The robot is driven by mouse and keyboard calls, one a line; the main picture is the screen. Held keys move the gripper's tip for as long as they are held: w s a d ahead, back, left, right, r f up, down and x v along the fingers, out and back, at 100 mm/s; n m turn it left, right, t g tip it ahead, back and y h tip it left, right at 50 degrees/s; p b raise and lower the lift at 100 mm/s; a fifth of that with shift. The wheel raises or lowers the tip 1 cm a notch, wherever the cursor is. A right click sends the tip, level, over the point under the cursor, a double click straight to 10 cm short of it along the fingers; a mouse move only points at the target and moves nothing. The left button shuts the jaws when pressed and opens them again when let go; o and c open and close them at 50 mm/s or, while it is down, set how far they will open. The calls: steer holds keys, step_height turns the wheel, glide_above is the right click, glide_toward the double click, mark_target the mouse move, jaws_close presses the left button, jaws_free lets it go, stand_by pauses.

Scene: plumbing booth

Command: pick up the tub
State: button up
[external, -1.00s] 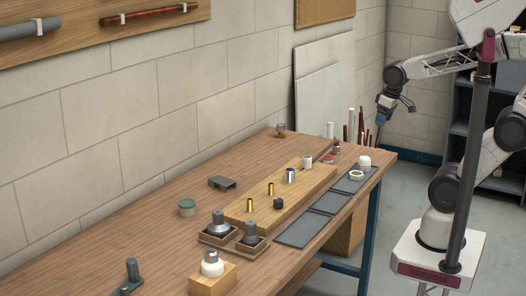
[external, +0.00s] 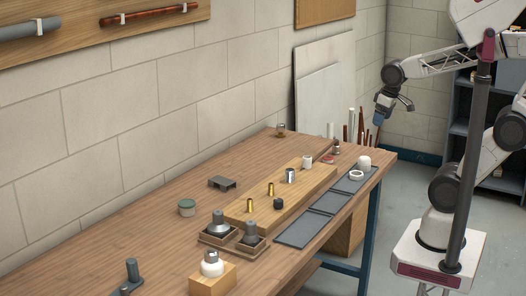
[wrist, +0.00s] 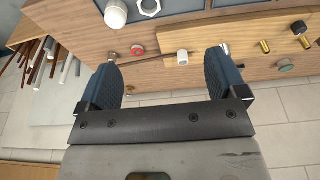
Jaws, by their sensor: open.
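The raised board (external: 262,207) holds brass and grey fittings and a white one. Dark mats (external: 298,231) lie to its right. A grey bracket (external: 222,183) sits behind the tub. Two dark fittings in wooden trays (external: 219,238) stand in front of it. Bare bench lies left of the tub.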

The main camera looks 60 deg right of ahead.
steer(key=w+a+r+n, duration=0.2)
steer(key=w+a+n, duration=0.15)
steer(key=w, duration=0.55)
steer(key=w+a+r+n, duration=0.2)
steer(key=w+a, duration=0.2)
steer(key=w, duration=0.4)
steer(key=n+g, duration=0.3)
steer(key=n, duration=1.1)
glide_above(188, 202)
steer(key=d, duration=0.1)
step_height(188, 202, down, 21)
steer(key=shift+w+a+f, duration=0.1)
steer(key=shift+a+f, duration=0.2)
steer(key=shift+a, duration=0.15)
steer(key=shift+f, duration=1.3)
